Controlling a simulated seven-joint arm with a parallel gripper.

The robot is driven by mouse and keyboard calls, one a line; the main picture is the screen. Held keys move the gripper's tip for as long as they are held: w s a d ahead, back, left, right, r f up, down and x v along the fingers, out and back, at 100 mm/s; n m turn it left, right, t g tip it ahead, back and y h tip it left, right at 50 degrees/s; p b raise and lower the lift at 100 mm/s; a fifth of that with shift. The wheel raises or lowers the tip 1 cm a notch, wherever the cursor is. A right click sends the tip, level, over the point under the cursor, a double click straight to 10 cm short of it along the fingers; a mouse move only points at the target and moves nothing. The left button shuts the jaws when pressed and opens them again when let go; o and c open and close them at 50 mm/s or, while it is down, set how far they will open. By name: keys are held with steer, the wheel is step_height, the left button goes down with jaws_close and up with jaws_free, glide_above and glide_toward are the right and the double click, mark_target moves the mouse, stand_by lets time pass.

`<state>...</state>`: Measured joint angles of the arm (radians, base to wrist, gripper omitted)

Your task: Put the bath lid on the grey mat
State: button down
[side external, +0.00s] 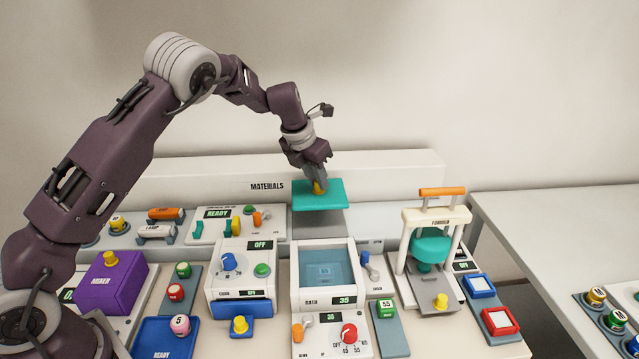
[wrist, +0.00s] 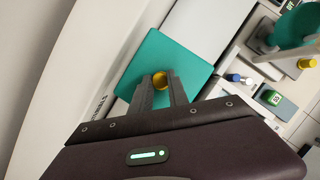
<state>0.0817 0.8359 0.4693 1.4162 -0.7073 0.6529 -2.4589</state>
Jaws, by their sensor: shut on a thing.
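The bath lid (side external: 321,197) is a flat teal plate with a yellow knob (side external: 319,188). My gripper (side external: 318,185) is shut on the knob and holds the lid above the grey mat (side external: 318,224), at the back of the bench. In the side view the lid looks raised over the mat, with the mat showing below its front edge. In the wrist view the lid (wrist: 180,62) fills the middle and the knob (wrist: 160,80) sits between the fingertips (wrist: 161,84). The bath (side external: 325,272) is uncovered and shows blue water in front of the mat.
A former (side external: 434,235) with a white frame and orange handle stands to the right. A panel with coloured switches (side external: 235,222) lies left of the mat. A blue-knobbed unit (side external: 240,275) stands left of the bath. The MATERIALS ledge (side external: 220,180) runs behind.

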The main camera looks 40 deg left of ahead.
mark_target(314, 195)
steer(key=shift+f, duration=3.4)
steer(key=c, duration=1.2)
jaws_free()
